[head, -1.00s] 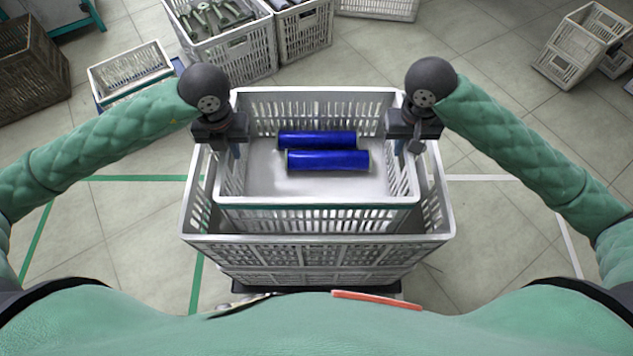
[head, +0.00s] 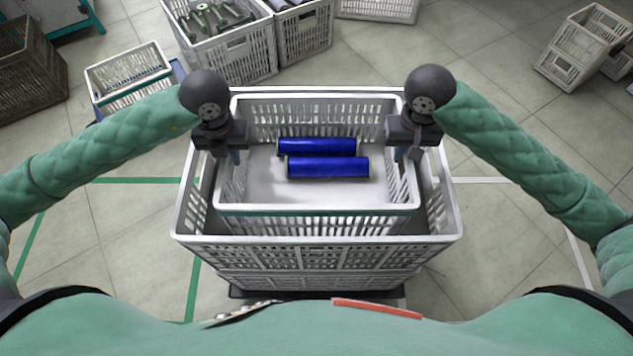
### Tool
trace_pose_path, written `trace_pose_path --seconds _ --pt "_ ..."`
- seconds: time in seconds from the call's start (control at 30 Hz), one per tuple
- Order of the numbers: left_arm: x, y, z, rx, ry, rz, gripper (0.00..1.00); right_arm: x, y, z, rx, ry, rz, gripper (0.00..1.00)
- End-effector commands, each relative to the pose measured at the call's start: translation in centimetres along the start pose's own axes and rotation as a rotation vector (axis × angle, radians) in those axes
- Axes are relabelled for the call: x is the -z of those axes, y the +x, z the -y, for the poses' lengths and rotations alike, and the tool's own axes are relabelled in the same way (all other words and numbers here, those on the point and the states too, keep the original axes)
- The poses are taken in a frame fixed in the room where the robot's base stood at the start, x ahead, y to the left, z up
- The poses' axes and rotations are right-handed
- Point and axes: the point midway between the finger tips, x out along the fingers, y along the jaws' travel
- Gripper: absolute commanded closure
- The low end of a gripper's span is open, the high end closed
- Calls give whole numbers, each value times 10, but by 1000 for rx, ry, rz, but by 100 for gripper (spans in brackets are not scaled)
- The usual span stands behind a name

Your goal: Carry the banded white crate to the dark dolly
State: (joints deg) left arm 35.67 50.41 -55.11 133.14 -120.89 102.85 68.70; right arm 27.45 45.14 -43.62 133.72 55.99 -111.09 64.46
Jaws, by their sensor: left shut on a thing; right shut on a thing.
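The white crate (head: 316,224) with a green band along its front rim is in the middle of the head view. Two blue cylinders (head: 328,167) lie in it. My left gripper (head: 233,155) is shut on its left side wall and my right gripper (head: 399,153) on its right side wall. The crate is level and lies within the outline of a larger white crate (head: 440,238) below. Whether it touches that crate is hidden. The dark dolly (head: 236,293) shows only as a dark edge under the larger crate stack.
Behind stand white crates with metal parts (head: 230,60) and a small white crate (head: 125,75) at the left. A brown crate (head: 28,75) is far left, and tilted-looking white crates (head: 580,45) far right.

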Motion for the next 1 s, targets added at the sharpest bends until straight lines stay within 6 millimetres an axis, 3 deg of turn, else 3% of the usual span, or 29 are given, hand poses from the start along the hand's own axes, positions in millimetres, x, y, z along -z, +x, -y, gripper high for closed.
trace_pose_path --seconds 0.33,0.37,0.43,0.47,0.77,1.0 --pt "-1 14 -3 -7 -4 1 100 1 14 -3 -7 5 -1 100" --pt "-1 13 -3 -7 -4 0 83 1 12 -3 -7 5 0 83" --pt "-1 12 -3 -6 -4 0 70 1 12 -3 -6 4 0 70" --pt "-1 12 -3 -6 -3 0 67 1 12 -2 -6 4 0 67" --pt "0 11 -1 -2 -1 0 67 0 12 -1 -2 1 0 67" --pt "-1 -16 0 -1 0 4 67 0 12 0 -1 1 0 67"
